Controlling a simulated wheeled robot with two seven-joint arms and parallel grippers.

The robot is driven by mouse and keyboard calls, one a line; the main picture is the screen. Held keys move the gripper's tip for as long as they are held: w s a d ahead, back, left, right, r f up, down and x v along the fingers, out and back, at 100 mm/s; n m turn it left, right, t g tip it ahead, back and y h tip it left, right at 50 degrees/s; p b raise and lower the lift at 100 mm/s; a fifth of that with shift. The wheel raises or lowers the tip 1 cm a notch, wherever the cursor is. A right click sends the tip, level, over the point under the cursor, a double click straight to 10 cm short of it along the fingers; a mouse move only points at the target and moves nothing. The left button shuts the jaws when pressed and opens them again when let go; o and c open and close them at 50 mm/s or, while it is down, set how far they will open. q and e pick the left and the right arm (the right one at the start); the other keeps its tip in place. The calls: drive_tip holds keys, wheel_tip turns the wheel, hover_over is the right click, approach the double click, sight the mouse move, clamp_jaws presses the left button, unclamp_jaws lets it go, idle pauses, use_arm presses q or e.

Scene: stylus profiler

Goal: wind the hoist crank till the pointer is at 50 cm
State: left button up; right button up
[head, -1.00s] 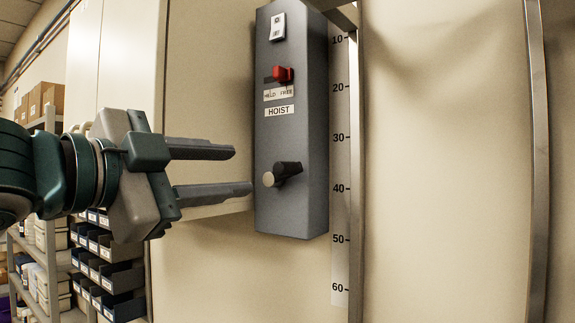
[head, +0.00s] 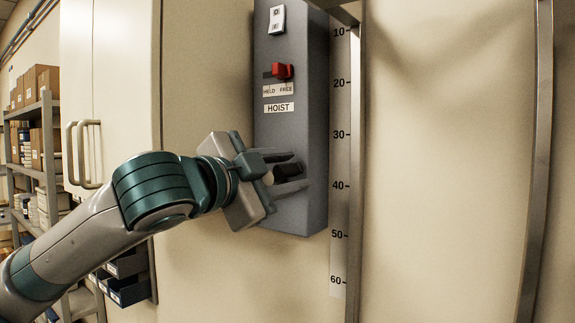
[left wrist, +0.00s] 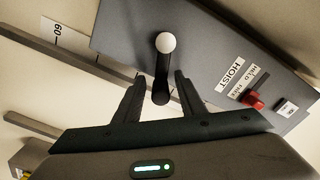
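The grey hoist box (head: 291,135) is on the wall, with a HOIST label and a red lever (head: 283,71) at the FREE side of its HELD/FREE label. The crank (head: 287,172) is dark with a pale round end; it also shows in the left wrist view (left wrist: 161,82). My left gripper (head: 297,173) is open, its fingers on either side of the crank, apparently not closed on it. The white scale (head: 340,160) reads 10 to 60 downward; I see no pointer on it. My right gripper is out of view.
A metal upright (head: 357,170) runs beside the scale, and another (head: 538,150) stands at the far right. A pale cabinet (head: 110,90) and shelves with boxes (head: 42,78) are at the left. The wall between the uprights is clear.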

use_arm(q)
clamp_jaws()
drive_tip(key=shift+d+f+m, duration=0.15)
drive_tip(key=shift+f+m, duration=0.15)
drive_tip(key=shift+f, duration=0.1)
idle(0.6)
drive_tip(key=shift+f, duration=0.15)
drive_tip(key=shift+f+m+b, duration=0.3)
drive_tip(key=shift+f+m, duration=0.2)
drive_tip(key=shift+m, duration=0.55)
drive_tip(key=shift+f+m+b, duration=0.3)
drive_tip(key=shift+f+m, duration=0.25)
drive_tip(key=shift+m, duration=0.55)
drive_tip(key=shift+f+m+b, duration=0.3)
drive_tip(key=shift+f+m, duration=0.2)
drive_tip(key=shift+m, duration=0.55)
